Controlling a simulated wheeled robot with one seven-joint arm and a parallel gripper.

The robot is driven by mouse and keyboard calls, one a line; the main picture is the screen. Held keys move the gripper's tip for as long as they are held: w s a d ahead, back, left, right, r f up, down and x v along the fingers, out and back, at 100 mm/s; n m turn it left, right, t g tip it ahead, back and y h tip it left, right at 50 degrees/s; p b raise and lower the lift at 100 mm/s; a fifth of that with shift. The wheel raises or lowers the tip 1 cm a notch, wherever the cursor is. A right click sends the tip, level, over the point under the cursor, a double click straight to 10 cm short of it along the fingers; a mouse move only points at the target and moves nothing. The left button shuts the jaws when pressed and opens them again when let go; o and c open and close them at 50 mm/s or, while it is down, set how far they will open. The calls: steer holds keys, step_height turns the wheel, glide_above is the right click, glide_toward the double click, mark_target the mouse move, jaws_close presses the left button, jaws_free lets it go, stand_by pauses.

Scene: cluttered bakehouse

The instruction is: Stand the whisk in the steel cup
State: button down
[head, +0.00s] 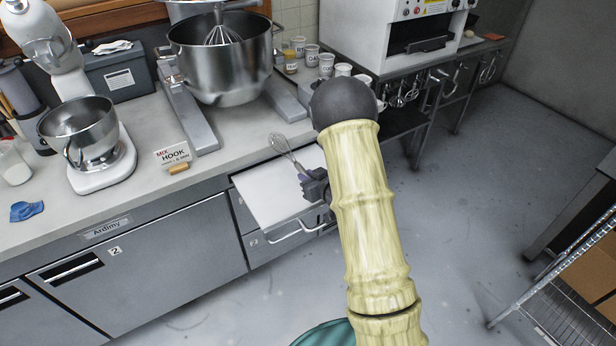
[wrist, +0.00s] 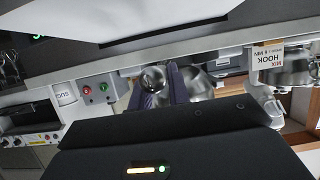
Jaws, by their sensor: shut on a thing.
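I cannot make out a separate steel cup in either view; my arm hides part of the counter.
A large steel mixer bowl (head: 221,62) and a small mixer bowl (head: 79,127) stand on the counter. A hook sign (head: 175,154) stands near its front edge. The open drawer (head: 268,201) juts out below. Labelled canisters (head: 326,65) stand at the back.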

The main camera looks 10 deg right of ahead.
steer(key=c, duration=1.3)
jaws_free()
steer(key=shift+r, duration=0.1)
steer(key=shift+r+p, duration=0.55)
steer(key=shift+p, duration=0.15)
steer(key=v, duration=0.4)
steer(key=b+v, duration=0.1)
steer(key=v, duration=0.3)
steer(key=b+v, duration=0.1)
steer(key=v, duration=0.2)
steer(key=shift+s+d+f, duration=0.1)
steer(key=shift+s, duration=0.4)
